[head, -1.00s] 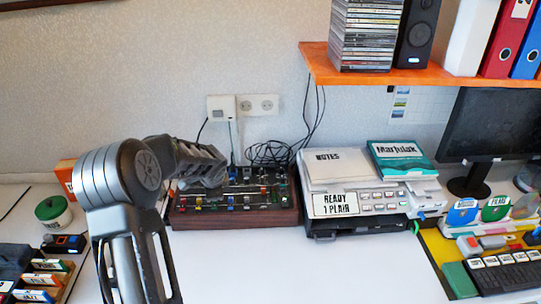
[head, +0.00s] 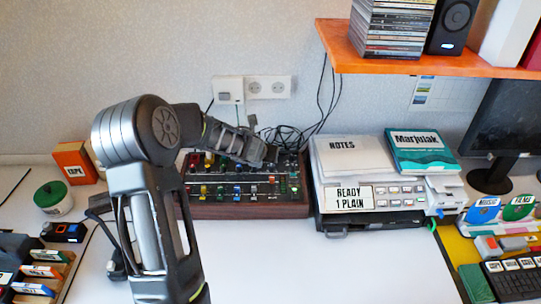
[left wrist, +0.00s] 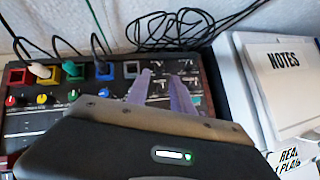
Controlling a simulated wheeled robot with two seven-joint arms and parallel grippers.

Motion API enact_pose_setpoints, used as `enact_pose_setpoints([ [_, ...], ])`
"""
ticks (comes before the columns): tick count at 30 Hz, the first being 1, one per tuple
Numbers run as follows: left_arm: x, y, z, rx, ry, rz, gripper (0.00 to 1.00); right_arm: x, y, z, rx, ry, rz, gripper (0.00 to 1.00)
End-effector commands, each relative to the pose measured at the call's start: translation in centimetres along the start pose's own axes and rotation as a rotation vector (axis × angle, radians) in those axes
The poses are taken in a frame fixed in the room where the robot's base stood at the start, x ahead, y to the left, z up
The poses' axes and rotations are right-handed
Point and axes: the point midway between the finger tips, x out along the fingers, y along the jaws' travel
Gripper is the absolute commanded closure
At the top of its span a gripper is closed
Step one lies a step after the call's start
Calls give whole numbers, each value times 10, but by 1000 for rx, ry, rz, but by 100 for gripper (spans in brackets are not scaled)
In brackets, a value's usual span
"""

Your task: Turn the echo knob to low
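The dark mixer panel (head: 245,209) with a wooden rim stands on the white table against the wall. Coloured knobs and sliders cover it. My left gripper reaches over the panel's back right part. Its two fingers (left wrist: 160,88) show apart, with a narrow gap and no object seen between them. The gripper's body hides much of the panel. My right gripper is not in view.
Cables (left wrist: 170,28) lie behind the panel, and plugs stand in its back row. The grey printer (head: 372,205) with notes on top stands close on the right. An orange shelf (head: 440,66) hangs above it. The table in front is clear.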

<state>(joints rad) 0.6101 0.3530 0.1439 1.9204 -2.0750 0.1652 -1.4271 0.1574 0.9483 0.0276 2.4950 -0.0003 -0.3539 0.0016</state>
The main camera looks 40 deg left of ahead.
Motion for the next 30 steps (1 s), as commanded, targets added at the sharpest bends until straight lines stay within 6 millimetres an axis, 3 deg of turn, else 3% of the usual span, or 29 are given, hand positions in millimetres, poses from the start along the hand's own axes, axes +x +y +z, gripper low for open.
enact_pose_setpoints([
  [18, 72, 0, 0, -3, 1, 1, 72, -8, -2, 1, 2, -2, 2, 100],
  [28, 77, 0, 0, -3, 0, 1, 72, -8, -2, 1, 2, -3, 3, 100],
  [30, 77, 0, 0, -3, 0, 1, 76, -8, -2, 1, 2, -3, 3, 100],
])
